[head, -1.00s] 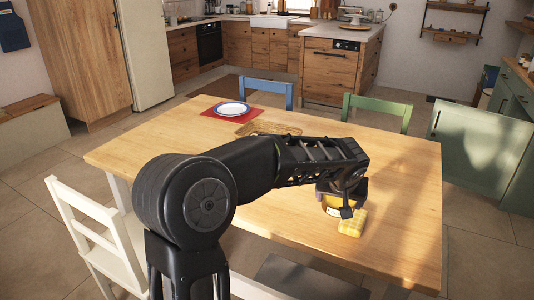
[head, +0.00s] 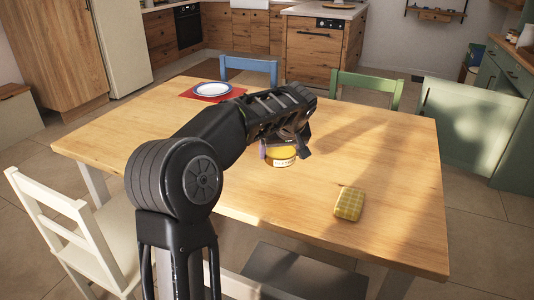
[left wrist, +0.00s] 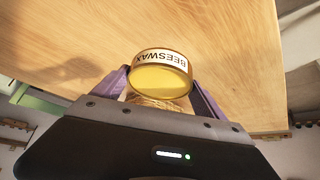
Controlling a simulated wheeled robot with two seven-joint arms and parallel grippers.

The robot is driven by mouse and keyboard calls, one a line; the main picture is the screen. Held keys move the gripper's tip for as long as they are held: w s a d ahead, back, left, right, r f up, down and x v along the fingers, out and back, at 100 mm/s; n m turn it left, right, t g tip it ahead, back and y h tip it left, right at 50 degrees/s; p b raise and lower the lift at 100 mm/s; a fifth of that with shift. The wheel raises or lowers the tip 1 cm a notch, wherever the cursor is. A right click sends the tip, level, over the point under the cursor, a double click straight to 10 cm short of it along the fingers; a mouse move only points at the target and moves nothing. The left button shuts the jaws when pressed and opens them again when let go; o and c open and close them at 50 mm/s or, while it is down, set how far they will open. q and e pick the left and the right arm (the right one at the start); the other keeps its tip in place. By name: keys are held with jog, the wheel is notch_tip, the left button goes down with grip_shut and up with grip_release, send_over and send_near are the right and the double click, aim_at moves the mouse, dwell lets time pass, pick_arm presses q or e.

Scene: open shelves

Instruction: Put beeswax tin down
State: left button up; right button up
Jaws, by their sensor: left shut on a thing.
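The beeswax tin (head: 281,157) is a round yellow tin with a pale label. The left wrist view shows the tin (left wrist: 160,78) from its yellow round face, with "BEESWAX" on its side band. My left gripper (head: 284,150) is shut on it, with a purple finger on each side in the left wrist view. The tin is over the middle of the wooden table (head: 230,185); whether its underside touches the tabletop I cannot tell. My right gripper is not in view.
A yellow checked item (head: 349,203) lies on the table to the right. A white plate (head: 212,88) sits on a red mat (head: 190,94) at the far left. Chairs stand around the table.

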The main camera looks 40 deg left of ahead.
pick_arm(q)
jog(key=shift+f+b, duration=0.3)
jog(key=shift+f, duration=2.1)
jog(key=shift+f, duration=1.85)
jog(key=shift+b, duration=0.3)
jog(key=shift+f, duration=0.15)
jog(key=o, duration=2)
jog(key=shift+c, duration=0.2)
